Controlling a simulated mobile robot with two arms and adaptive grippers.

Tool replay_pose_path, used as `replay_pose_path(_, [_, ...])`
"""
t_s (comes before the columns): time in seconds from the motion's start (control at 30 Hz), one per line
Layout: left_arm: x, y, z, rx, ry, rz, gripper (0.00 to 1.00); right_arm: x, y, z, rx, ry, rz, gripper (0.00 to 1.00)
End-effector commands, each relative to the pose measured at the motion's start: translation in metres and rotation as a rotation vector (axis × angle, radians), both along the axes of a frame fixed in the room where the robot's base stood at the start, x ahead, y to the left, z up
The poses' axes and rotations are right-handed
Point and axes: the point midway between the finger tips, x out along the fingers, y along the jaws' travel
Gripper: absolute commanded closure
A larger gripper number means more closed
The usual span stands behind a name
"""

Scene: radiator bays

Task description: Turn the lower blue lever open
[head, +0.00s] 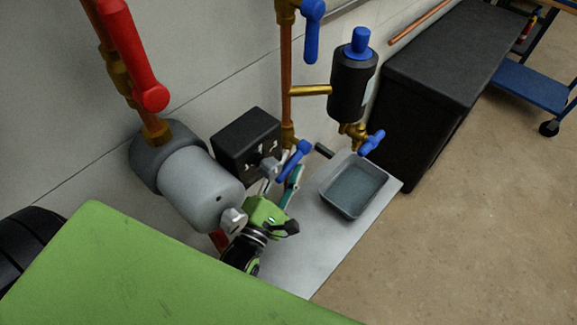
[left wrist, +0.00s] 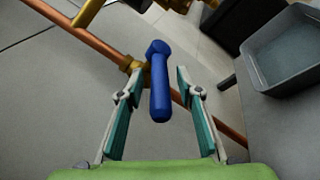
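The lower blue lever (head: 294,160) sits on a brass valve low on the vertical copper pipe (head: 286,80). It sticks out across the pipe's line, towards my gripper. My left gripper (head: 284,170) is at this lever, with its green body below it. In the left wrist view the blue lever (left wrist: 159,85) stands between the two spread teal fingers of the left gripper (left wrist: 158,75), with a visible gap on each side. An upper blue lever (head: 312,32) hangs along the same pipe. My right gripper is not in view.
A grey cylinder (head: 200,190) and a black box (head: 246,142) stand close left of my gripper. A red lever (head: 135,55) is upper left. A black filter (head: 353,85) with a small blue tap (head: 372,142) hangs above a grey tray (head: 353,187). Open floor lies right.

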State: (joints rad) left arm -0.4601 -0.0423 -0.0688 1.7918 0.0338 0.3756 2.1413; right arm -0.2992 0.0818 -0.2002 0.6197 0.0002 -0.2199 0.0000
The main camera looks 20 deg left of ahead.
Motion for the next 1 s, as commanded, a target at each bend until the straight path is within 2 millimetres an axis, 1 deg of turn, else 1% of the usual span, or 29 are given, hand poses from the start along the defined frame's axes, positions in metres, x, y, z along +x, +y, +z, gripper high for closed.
replay_pose_path(0.07, [-0.004, 0.000, -0.001, 0.000, 0.002, 0.000, 0.67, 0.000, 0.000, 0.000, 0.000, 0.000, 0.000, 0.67])
replay_pose_path(0.17, [-0.016, 0.000, -0.004, 0.000, 0.004, -0.002, 0.67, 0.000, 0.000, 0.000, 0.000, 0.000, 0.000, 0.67])
replay_pose_path(0.5, [-0.087, 0.001, -0.013, 0.000, 0.005, -0.002, 0.67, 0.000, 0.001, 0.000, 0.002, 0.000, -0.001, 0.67])
replay_pose_path(0.6, [-0.102, 0.002, -0.015, 0.000, 0.002, -0.002, 0.67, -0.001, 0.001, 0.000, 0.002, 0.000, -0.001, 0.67])
replay_pose_path(0.7, [-0.112, 0.002, -0.016, 0.001, 0.001, -0.002, 0.67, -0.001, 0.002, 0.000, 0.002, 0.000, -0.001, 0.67])
replay_pose_path(0.8, [-0.117, 0.002, -0.017, 0.000, 0.002, -0.001, 0.67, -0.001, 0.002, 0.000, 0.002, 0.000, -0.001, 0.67])
replay_pose_path(1.0, [-0.119, 0.002, -0.017, 0.000, 0.000, 0.000, 0.67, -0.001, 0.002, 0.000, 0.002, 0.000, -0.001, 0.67])
